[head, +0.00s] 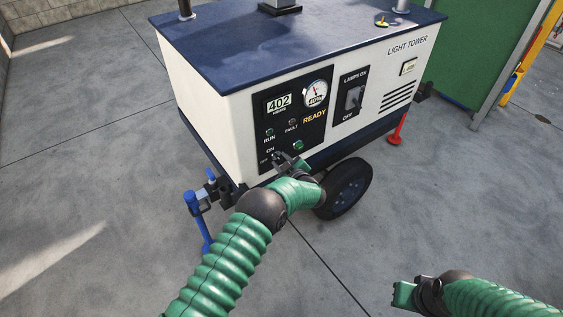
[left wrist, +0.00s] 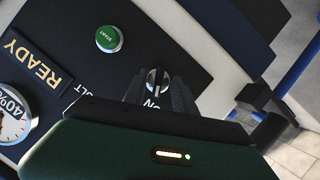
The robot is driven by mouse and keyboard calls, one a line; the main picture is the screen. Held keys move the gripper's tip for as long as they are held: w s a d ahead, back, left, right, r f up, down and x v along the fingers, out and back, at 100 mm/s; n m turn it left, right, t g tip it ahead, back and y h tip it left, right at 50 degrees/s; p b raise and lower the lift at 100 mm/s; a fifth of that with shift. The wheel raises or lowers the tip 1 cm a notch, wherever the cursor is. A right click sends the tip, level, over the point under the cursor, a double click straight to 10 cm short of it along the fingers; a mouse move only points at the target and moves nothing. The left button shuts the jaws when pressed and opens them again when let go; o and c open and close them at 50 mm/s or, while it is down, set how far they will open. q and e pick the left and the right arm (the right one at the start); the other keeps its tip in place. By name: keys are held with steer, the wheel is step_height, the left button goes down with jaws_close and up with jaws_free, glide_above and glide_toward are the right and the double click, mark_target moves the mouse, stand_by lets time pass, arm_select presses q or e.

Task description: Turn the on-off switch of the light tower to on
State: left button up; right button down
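The light tower (head: 230,115) is a white box with a dark blue top and a black control panel. Its on-off switch, a small silver and black rotary knob (left wrist: 157,82), sits at the panel's lower corner beside an ON label, in the left wrist view. My left gripper (head: 289,162) is at the panel's lower edge and hides the knob in the head view. Its dark fingers (left wrist: 158,90) stand open on either side of the knob; firm contact does not show. Which label the knob points to is unclear. My right gripper (head: 412,294) is low at right, away from the tower, its opening unclear.
A green start button (left wrist: 108,39) is near the knob. A larger lamps lever (head: 353,97) is on a separate plate to the right. A wheel (head: 345,188) and a blue jack (head: 198,220) are below the box. The floor in front is open.

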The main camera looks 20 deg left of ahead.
arm_select(q)
steer(key=shift+r, duration=0.1)
steer(key=shift+s+d+r, duration=0.15)
steer(key=shift+s, duration=0.05)
steer(key=p+v, duration=0.4)
steer(key=v, duration=1.2)
steer(key=shift+s+p, duration=0.15)
steer(key=shift+p, duration=0.15)
steer(key=shift+d, duration=0.1)
